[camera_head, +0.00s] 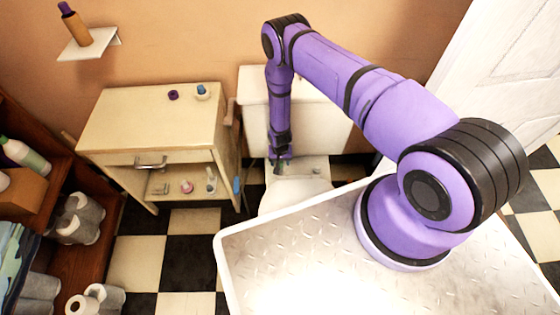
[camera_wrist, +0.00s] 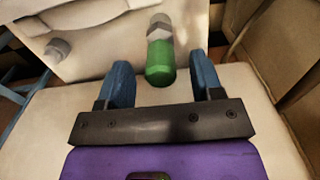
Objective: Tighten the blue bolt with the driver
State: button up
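My gripper (camera_head: 279,162) hangs at the end of the arm over the toilet in the head view. In the wrist view its two blue fingers (camera_wrist: 162,66) are apart. A green cylinder with a grey faceted end (camera_wrist: 160,62), which may be the driver, shows beyond and between the fingers; I cannot tell whether they touch it. A small grey knob-like part (camera_wrist: 57,48) shows at upper left on a pale surface. I cannot make out a blue bolt for certain. A small blue patch (camera_head: 237,186) shows at the cabinet's right side in the head view.
The toilet (camera_head: 272,201) stands right of a cream cabinet (camera_head: 120,125), which bears a purple ring (camera_head: 173,95) and a blue-topped item (camera_head: 202,91). Brown shelves with paper rolls stand at left. A white door (camera_head: 500,65) is at right.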

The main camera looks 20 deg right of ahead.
notch_tip(320, 180, up, 11)
jog(key=shift+f, duration=0.1)
jog(key=c, duration=0.4)
dwell(0.7)
jog(key=shift+o, duration=0.2)
